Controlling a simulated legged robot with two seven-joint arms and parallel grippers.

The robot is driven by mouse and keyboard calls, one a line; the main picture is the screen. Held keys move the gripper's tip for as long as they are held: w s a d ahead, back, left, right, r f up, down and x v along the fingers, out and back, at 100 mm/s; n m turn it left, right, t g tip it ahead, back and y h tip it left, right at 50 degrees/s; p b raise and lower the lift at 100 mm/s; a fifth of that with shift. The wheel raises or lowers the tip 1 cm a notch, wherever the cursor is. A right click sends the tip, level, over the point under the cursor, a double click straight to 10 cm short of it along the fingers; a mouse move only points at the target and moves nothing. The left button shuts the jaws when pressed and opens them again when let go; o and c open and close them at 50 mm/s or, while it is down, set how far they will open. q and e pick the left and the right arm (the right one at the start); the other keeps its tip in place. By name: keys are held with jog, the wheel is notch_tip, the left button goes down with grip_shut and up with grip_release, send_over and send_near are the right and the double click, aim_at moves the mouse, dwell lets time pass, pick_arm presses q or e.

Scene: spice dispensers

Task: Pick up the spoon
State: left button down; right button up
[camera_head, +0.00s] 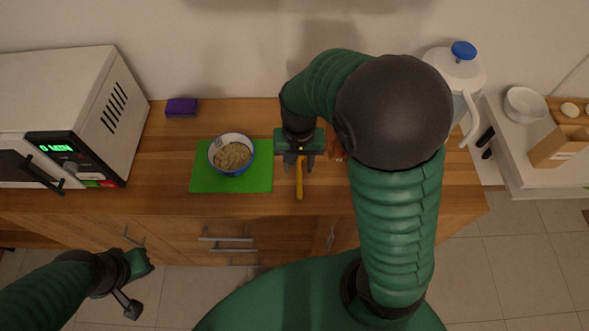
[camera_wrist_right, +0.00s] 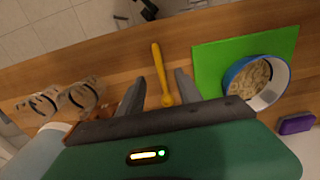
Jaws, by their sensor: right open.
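The yellow spoon (camera_head: 299,188) lies on the wooden counter, just right of the green board. In the right wrist view the spoon (camera_wrist_right: 160,68) points away from the gripper, its near end between the fingers. My right gripper (camera_head: 299,164) is over the counter at the spoon's far end. In the right wrist view my right gripper (camera_wrist_right: 159,78) is open, with one finger on each side of the spoon and a gap on both sides. I cannot tell its exact height above the counter. My left gripper (camera_head: 129,304) hangs low at the left, in front of the counter; its jaw opening is unclear.
A blue-rimmed bowl (camera_head: 232,155) of pale food stands on the green board (camera_head: 204,180). A purple sponge (camera_head: 181,107) and microwave (camera_head: 65,105) are to the left. Two clear glass-like items (camera_wrist_right: 60,100) stand beside the gripper. A blue-topped pitcher (camera_head: 455,75) is at the right.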

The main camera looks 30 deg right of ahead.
send_over(300, 185)
jog(key=f, duration=0.3)
jog(key=a+f, duration=0.1)
jog(key=shift+w+f+b, duration=0.2)
jog(key=shift+f+b, duration=0.15)
jog(key=f, duration=0.2)
jog(key=d+f, duration=0.1)
jog(key=f, duration=0.1)
jog(key=f+b, duration=0.1)
jog(key=f, duration=0.1)
jog(key=shift+s+d, duration=0.25)
jog(key=shift+a+f, duration=0.2)
jog(key=shift+f, duration=0.05)
jog(key=shift+w+a, duration=0.15)
jog(key=shift+a, duration=0.2)
jog(key=shift+r, duration=0.15)
jog(key=c, duration=0.5)
pick_arm(q)
jog(key=shift+w+d+f, duration=0.1)
jog(key=shift+d+f, duration=0.05)
jog(key=shift+f, duration=0.4)
jog(key=shift+w+d+f, duration=0.1)
jog(key=shift+d+f, duration=0.05)
jog(key=shift+f, duration=0.4)
pick_arm(e)
jog(key=shift+d, duration=0.3)
grip_shut()
